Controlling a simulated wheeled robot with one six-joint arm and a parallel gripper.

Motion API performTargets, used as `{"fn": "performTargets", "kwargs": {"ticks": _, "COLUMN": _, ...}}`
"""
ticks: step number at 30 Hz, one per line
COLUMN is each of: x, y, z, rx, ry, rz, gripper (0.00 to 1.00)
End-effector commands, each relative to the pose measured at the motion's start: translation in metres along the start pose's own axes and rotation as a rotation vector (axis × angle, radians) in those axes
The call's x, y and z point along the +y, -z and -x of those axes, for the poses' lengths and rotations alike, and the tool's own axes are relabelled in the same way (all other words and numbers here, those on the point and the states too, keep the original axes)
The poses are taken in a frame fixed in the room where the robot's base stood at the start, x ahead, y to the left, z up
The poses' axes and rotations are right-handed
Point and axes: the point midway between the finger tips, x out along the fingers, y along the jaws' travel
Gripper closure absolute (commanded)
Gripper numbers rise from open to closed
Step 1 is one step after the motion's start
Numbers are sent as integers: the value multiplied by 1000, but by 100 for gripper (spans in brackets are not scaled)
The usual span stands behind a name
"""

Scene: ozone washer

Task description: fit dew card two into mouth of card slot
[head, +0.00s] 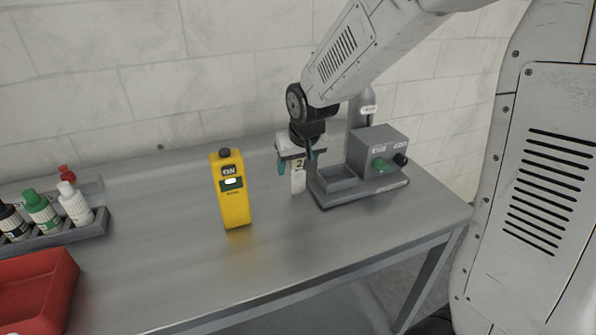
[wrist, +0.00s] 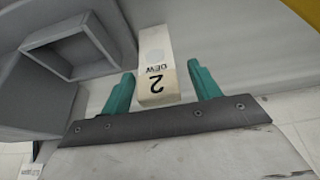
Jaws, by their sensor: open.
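Dew card two (head: 298,180) is a pale block marked "2", upright beside the grey device. It also shows in the wrist view (wrist: 153,62), with "2 DEW" on its near end. My gripper (head: 296,163) is above it, jaws open. In the wrist view the teal fingertips (wrist: 163,85) stand on either side of the card's near end, with a visible gap at the right finger.
A rack of bottles (head: 95,229) and a red bin (head: 38,288) are farther left. The table's front is clear.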

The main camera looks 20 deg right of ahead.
Motion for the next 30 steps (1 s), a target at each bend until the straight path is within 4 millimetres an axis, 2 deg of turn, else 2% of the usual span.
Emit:
{"fn": "performTargets", "kwargs": {"ticks": 4, "x": 0, "y": 0, "z": 0, "rx": 0, "ry": 0, "rz": 0, "gripper": 38}}
{"fn": "performTargets", "kwargs": {"ticks": 5, "x": 0, "y": 0, "z": 0, "rx": 0, "ry": 0, "rz": 0, "gripper": 44}}
{"fn": "performTargets", "kwargs": {"ticks": 9, "x": 0, "y": 0, "z": 0, "rx": 0, "ry": 0, "rz": 0, "gripper": 83}}
{"fn": "performTargets", "kwargs": {"ticks": 10, "x": 0, "y": 0, "z": 0, "rx": 0, "ry": 0, "rz": 0, "gripper": 86}}
{"fn": "performTargets", "kwargs": {"ticks": 12, "x": 0, "y": 0, "z": 0, "rx": 0, "ry": 0, "rz": 0, "gripper": 89}}
{"fn": "performTargets", "kwargs": {"ticks": 22, "x": 0, "y": 2, "z": 4, "rx": 2, "ry": 0, "rz": 0, "gripper": 89}}
{"fn": "performTargets", "kwargs": {"ticks": 30, "x": 0, "y": 14, "z": 32, "rx": 4, "ry": 0, "rz": 0, "gripper": 89}}
